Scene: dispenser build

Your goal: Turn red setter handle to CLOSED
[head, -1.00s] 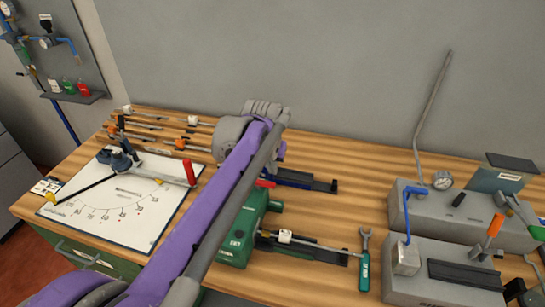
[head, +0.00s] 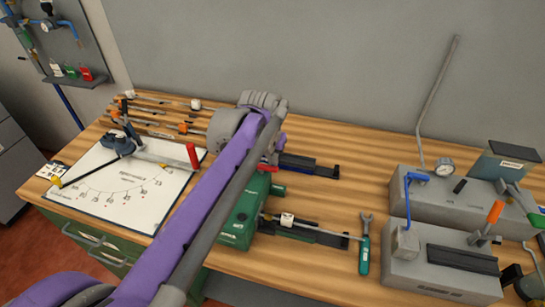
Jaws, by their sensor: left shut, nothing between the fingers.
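A red handle (head: 193,155) stands upright at the end of a grey bar over the white dial board (head: 100,205) at the left. A smaller red lever (head: 267,168) shows beside the top of the green box (head: 244,215), partly behind my arm. I cannot read a CLOSED mark at either. My left arm crosses from the lower left, and its grey end (head: 262,101) is above the back of the bench. Its fingers are hard to make out; the gripper is shut and holds nothing. It is apart from the upright red handle. My right gripper is not in view.
Grey fixtures (head: 460,205) with an orange handle (head: 495,211) and a gauge (head: 444,167) stand at the right. A wrench (head: 365,240) lies in the middle. Several orange-tipped tools lie at the back left. Bare wood (head: 350,200) shows between.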

